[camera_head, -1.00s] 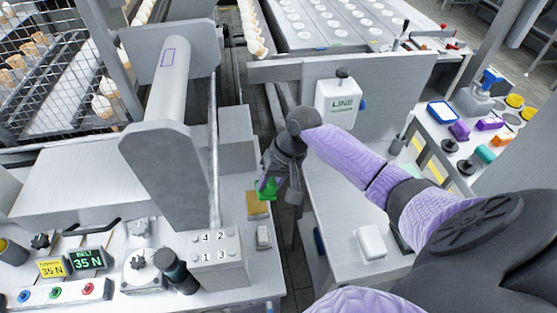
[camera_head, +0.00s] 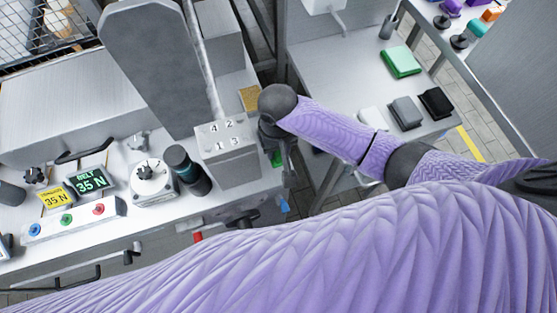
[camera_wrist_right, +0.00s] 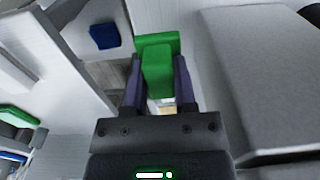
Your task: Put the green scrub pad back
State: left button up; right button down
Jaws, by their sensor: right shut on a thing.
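My right gripper (camera_head: 284,165) hangs just right of the numbered block, over the gap between the two benches. It is shut on a green scrub pad (camera_head: 277,158), of which only a small part shows in the head view. In the right wrist view the gripper (camera_wrist_right: 158,85) has the green pad (camera_wrist_right: 157,68) between its two fingers. My left gripper is not in view.
The numbered block (camera_head: 228,155) and a dark cylinder (camera_head: 187,170) stand on the left bench. A tan pad (camera_head: 250,98) lies behind the block. A tall grey plate (camera_head: 150,60) rises behind. The right bench (camera_head: 335,85) has bare room left of its pads.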

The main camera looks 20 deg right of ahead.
aim_at(278, 159)
notch_tip(278, 159, down, 5)
jog(key=shift+f+b, duration=0.1)
jog(key=shift+b, duration=0.95)
jog(key=shift+c, duration=2)
grip_release()
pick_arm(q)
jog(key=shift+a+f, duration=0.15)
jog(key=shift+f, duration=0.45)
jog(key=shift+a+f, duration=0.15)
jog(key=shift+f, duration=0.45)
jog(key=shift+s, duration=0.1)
pick_arm(e)
notch_tip(278, 159, up, 12)
jog(key=p, duration=0.5)
jog(key=shift+f, duration=0.15)
jog(key=shift+r, duration=0.3)
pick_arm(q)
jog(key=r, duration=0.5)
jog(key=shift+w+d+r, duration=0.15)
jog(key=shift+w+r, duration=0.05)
